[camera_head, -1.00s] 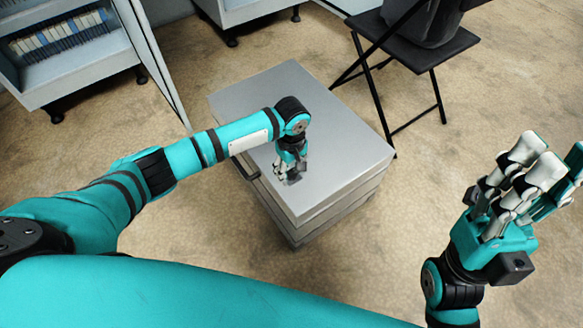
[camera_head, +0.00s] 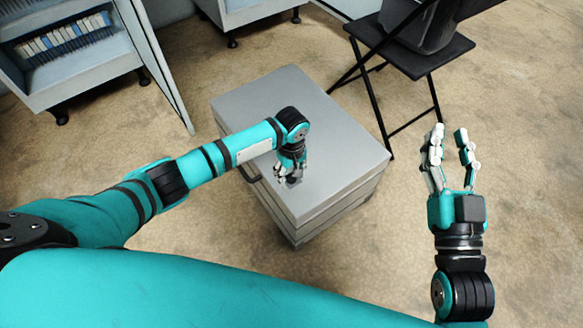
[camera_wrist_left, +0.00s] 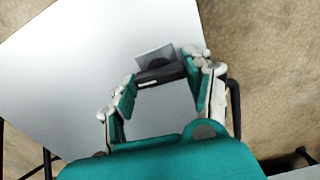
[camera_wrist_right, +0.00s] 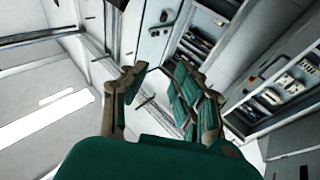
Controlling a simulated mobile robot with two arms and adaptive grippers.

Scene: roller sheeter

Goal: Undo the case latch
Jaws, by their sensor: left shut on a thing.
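The grey metal case (camera_head: 335,150) stands on the floor at the middle of the head view, its flat lid closed. The case latch (camera_wrist_left: 160,73) is a small dark piece with a grey plate on the lid. My left gripper (camera_head: 287,178) reaches down onto the lid near its front left edge. In the left wrist view its fingers (camera_wrist_left: 158,88) are closed against the latch's two ends; in the head view the hand mostly hides the latch. My right gripper (camera_head: 450,131) is open and empty, raised right of the case and pointing away from me.
A black handle (camera_head: 247,175) sticks out of the case's left side. A black folding chair (camera_head: 425,55) stands behind it to the right. A shelf cabinet (camera_head: 75,70) with an open door is at the upper left.

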